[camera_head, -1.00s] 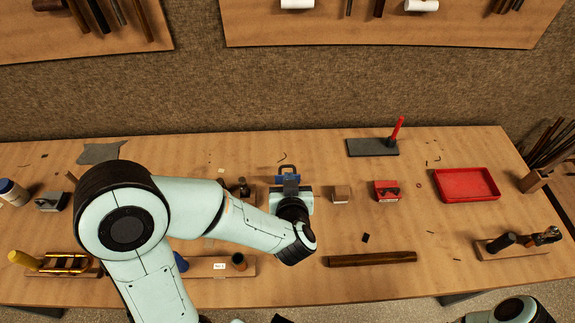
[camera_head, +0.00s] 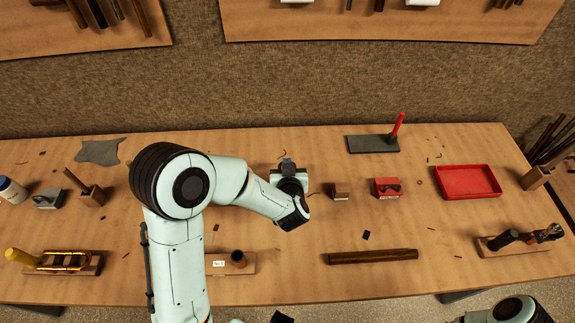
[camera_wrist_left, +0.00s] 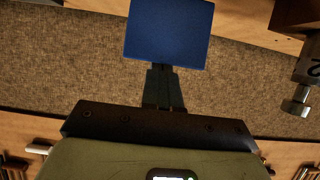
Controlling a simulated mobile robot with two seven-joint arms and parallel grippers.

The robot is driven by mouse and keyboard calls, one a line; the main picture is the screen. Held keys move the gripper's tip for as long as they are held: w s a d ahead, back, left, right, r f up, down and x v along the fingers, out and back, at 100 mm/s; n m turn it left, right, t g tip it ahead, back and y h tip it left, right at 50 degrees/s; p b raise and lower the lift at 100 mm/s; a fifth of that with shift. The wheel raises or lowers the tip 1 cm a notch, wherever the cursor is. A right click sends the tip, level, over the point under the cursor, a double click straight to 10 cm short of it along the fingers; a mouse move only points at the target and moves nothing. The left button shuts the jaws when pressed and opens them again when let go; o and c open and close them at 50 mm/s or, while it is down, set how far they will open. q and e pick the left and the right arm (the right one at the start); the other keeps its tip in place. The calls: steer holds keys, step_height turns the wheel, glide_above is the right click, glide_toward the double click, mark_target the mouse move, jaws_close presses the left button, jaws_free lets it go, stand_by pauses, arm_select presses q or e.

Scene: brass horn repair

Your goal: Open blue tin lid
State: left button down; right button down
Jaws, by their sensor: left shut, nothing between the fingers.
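My left gripper (camera_head: 288,165) is over the middle of the table in the head view, with its wrist covering most of what lies below. In the left wrist view a flat blue panel (camera_wrist_left: 168,33), which looks like the tin's lid, stands just beyond the fingertips of the same gripper (camera_wrist_left: 165,68). The fingers are together and empty. I cannot tell whether they touch the panel or how far it is raised. The tin's body is hidden in the head view. My right gripper is not in view.
A small wooden block (camera_head: 341,192) and a red box (camera_head: 387,188) stand right of the gripper. Farther right is a red tray (camera_head: 468,182). A dark slab (camera_head: 372,145) lies behind. A dark wooden rod (camera_head: 371,257) lies in front. The table's back edge and wall are close behind the gripper.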

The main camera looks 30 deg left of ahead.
arm_select(q)
steer(key=shift+r+p, duration=0.1)
steer(key=shift+p, duration=0.25)
steer(key=w+p, duration=0.1)
steer(key=w+a, duration=0.1)
steer(key=g+p, duration=0.1)
steer(key=shift+w+a+f+h+p, duration=0.2)
steer(key=shift+w+f+h+p, duration=0.1)
steer(key=shift+w+h+p, duration=0.1)
steer(key=shift+s+a, duration=0.1)
steer(key=shift+s, duration=0.1)
steer(key=shift+w+f, duration=0.1)
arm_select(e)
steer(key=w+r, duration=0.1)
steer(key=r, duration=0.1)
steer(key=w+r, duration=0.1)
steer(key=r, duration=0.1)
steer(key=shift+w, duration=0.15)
